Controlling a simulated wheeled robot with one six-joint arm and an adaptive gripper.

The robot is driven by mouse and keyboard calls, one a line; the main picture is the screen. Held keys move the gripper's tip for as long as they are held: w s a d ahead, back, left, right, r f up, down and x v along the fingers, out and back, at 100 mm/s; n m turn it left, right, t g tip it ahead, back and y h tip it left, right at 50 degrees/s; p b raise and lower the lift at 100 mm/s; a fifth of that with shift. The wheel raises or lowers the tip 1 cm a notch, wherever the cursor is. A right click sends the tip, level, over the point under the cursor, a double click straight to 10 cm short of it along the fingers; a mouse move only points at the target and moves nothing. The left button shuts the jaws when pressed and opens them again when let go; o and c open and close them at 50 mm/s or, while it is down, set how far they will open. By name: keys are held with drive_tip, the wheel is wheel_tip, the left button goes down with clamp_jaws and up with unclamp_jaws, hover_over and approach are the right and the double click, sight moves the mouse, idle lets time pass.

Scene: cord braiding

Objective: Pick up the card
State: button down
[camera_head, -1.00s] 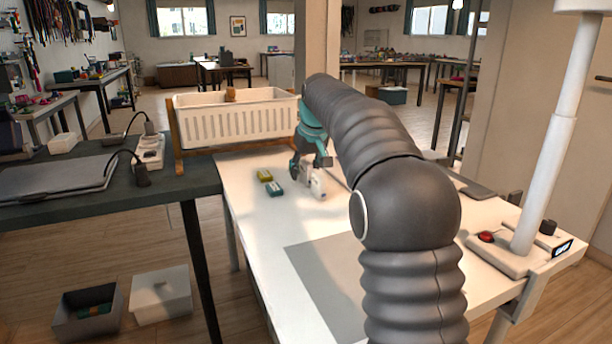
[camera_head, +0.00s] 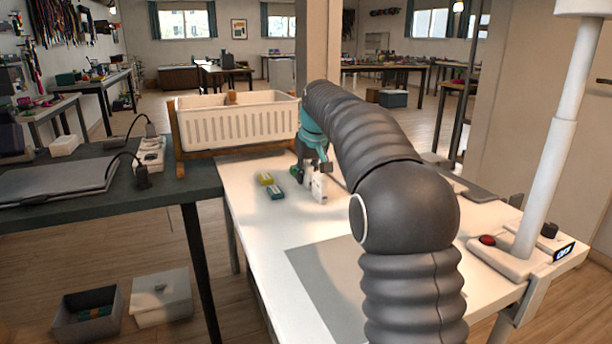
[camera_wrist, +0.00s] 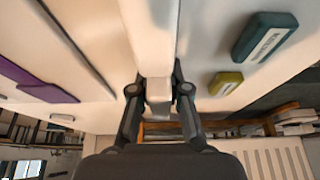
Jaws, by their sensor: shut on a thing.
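A pale, cream-white card (camera_head: 319,187) stands upright below my gripper (camera_head: 317,168) over the far part of the white table. It also shows in the wrist view (camera_wrist: 149,35) as a long pale strip running to the top edge. My gripper (camera_wrist: 158,92) is shut on its near end, with one dark finger on each side. Whether the card's lower edge touches the table cannot be told. My arm covers part of the table behind.
A teal block (camera_head: 276,192) and a yellow-green block (camera_head: 265,179) lie left of the card. A white slatted bin (camera_head: 238,122) stands behind them. A grey mat (camera_head: 330,275) lies nearer. A purple flat thing (camera_wrist: 40,86) shows at left in the wrist view.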

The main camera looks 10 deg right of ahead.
sight(306, 162)
wheel_tip(306, 162, up, 9)
drive_tip(key=shift+f+p, duration=0.1)
drive_tip(key=shift+p, duration=0.4)
drive_tip(key=shift+r, duration=0.5)
